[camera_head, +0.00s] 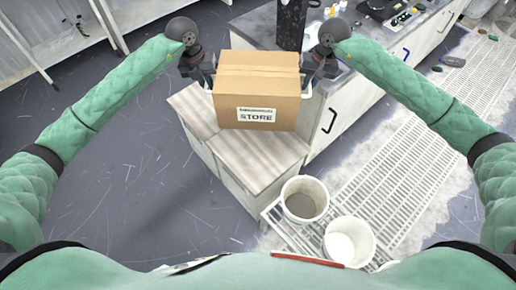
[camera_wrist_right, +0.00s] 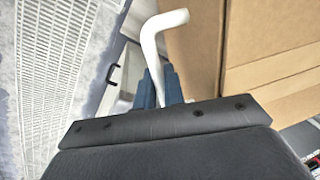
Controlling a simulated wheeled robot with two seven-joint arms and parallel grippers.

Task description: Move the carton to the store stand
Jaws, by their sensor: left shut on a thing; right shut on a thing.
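The carton (camera_head: 256,92) is a brown cardboard box with a taped top and a white label reading STORE on its near face. It is upright, between my two grippers. My left gripper (camera_head: 208,82) is shut at the carton's left side, on what looks like a white handle. My right gripper (camera_head: 307,84) is shut on a white handle at the right side; the bent white handle (camera_wrist_right: 163,25) shows in the right wrist view beside the carton (camera_wrist_right: 265,45). A wood-topped stand (camera_head: 262,157) is below and in front of the carton. I cannot tell whether the carton touches it.
A grey bench (camera_head: 345,110) with a dark column (camera_head: 291,25) and small tools stands behind and right. Two white buckets (camera_head: 304,199) (camera_head: 349,241) stand at the front right by a floor grating (camera_head: 400,160). A shelf unit (camera_head: 60,40) is at the far left. Floor (camera_head: 130,170) at left is clear.

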